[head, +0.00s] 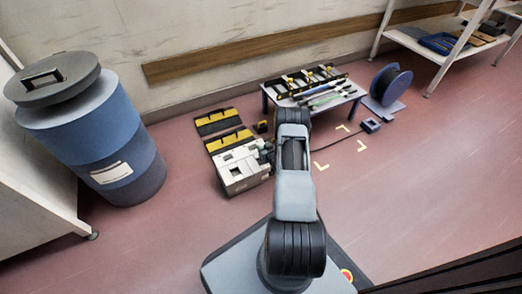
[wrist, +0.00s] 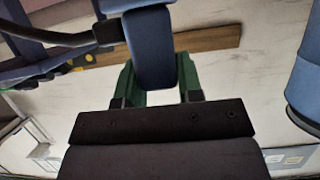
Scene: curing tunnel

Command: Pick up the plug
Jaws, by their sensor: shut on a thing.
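The plug (wrist: 150,48) is a blue block with rounded lower corners. In the wrist view it sits between the green fingers of my gripper (wrist: 157,80), which is shut on it. A thick black cable (wrist: 75,38) comes in from the left beside the plug. In the head view my arm hides the gripper and the plug. There, a thin dark cable (head: 340,143) runs over the floor from behind my arm to a small blue box (head: 371,125).
A pale box-shaped unit (head: 243,173) stands left of my arm, near two black-and-yellow panels (head: 214,121). A low table (head: 355,92) with tools is behind the arm, a cable reel (head: 390,86) to its right. A blue barrel (head: 100,140) stands left. Floor at right is clear.

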